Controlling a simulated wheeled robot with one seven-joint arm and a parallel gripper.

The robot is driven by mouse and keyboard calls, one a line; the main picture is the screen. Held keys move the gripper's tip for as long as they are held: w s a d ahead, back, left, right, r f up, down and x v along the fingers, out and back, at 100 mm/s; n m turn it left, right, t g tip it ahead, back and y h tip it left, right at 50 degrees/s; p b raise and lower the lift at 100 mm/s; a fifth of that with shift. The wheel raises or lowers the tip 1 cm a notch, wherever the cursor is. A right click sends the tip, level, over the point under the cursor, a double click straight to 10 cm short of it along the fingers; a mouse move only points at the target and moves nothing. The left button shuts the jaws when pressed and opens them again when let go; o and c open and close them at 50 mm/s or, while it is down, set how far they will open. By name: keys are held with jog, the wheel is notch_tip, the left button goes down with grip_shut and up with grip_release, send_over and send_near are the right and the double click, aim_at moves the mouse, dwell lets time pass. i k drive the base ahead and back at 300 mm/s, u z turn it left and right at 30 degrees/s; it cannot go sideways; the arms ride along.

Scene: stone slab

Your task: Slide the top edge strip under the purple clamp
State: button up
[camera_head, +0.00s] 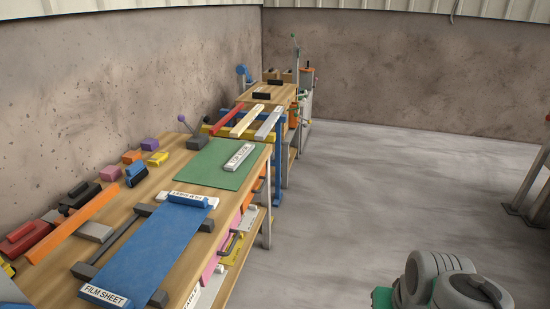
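A blue film sheet (150,246) lies flat along the wooden bench. A white strip (178,194) with small lettering lies at its far, top edge, beside a raised blue bar (190,200). The near edge carries a white strip (106,297) reading "FILM SHEET". Farther back, a dark block (197,143) has lever arms, one with a purple knob (181,118); I cannot tell whether this is the purple clamp. The strip is apart from all of these. My gripper is not in view.
A green mat (205,172) with a labelled white block (240,157) lies beyond the film. Dark rods and blocks flank the film. An orange bar (78,222), a red tool (22,238) and several small blocks line the wall side. The floor (350,200) right of the bench is clear.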

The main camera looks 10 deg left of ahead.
aim_at(232, 165)
jog(key=z, duration=0.05)
jog(key=i, duration=2.8)
jog(key=u, duration=4.25)
jog(key=i, duration=0.5)
jog(key=u, duration=0.05)
